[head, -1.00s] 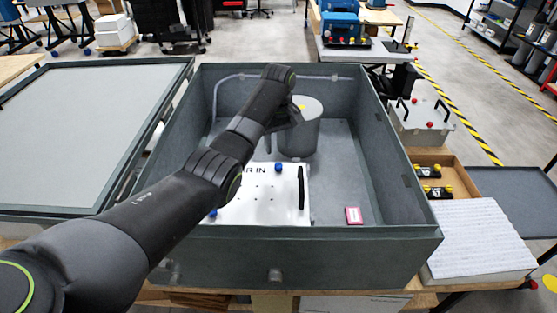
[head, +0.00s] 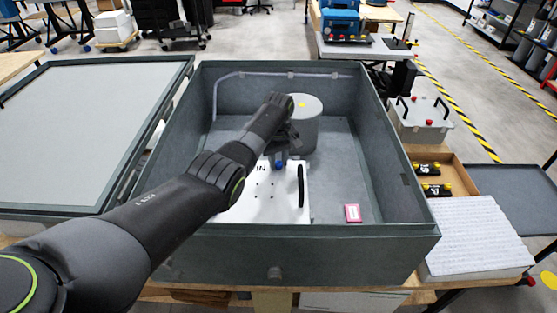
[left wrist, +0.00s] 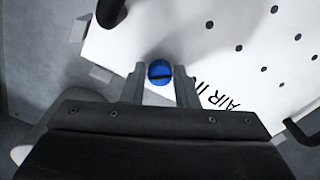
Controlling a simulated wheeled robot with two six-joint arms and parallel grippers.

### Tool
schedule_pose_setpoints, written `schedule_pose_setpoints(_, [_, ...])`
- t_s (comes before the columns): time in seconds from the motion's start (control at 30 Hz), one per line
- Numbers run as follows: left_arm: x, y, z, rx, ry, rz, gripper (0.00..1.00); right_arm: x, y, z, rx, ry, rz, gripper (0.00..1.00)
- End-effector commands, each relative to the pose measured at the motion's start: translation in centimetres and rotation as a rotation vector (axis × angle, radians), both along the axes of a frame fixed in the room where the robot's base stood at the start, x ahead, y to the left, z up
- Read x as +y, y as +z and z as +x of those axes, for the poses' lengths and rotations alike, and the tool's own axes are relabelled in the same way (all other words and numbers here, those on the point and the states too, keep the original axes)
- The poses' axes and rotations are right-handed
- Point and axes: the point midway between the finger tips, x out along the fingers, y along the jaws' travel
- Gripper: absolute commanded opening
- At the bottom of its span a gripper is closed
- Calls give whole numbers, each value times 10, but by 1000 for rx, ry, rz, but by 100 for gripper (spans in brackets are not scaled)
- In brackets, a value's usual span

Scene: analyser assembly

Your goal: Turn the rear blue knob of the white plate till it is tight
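The white plate (head: 270,207) lies in the grey open case and shows dark holes, a black handle (head: 301,186) and partly hidden lettering. The rear blue knob (head: 280,165) is at its far edge. In the left wrist view the knob (left wrist: 160,71) is round with a dark slot, between the fingertips. My left gripper (left wrist: 160,86) is open, one finger on each side of the knob; I cannot tell whether they touch it. In the head view the gripper (head: 279,152) is over the knob. My left arm covers the plate's left part. My right gripper is not in view.
A grey cylinder (head: 303,128) stands in the case just behind the gripper. The case walls (head: 385,150) rise around the plate. A pink-red label (head: 353,213) lies on the case floor at right. The floor right of the plate is mostly clear.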

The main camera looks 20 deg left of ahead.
Motion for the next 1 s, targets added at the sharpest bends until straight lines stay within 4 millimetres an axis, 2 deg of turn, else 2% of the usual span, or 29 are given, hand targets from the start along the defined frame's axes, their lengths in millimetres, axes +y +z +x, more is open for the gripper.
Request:
schedule_pose_setpoints(0.03, [0, 0, 0, 0, 0, 0, 20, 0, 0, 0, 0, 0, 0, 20])
schedule_pose_setpoints(0.2, [0, 0, 0, 0, 0, 0, 0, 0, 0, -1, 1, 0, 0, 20])
schedule_pose_setpoints(0.57, [0, 1, 0, 1, -75, 0, 0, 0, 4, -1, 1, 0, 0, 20])
schedule_pose_setpoints(1.0, [0, 2, 1, 0, -407, 0, 0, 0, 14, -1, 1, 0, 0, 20])
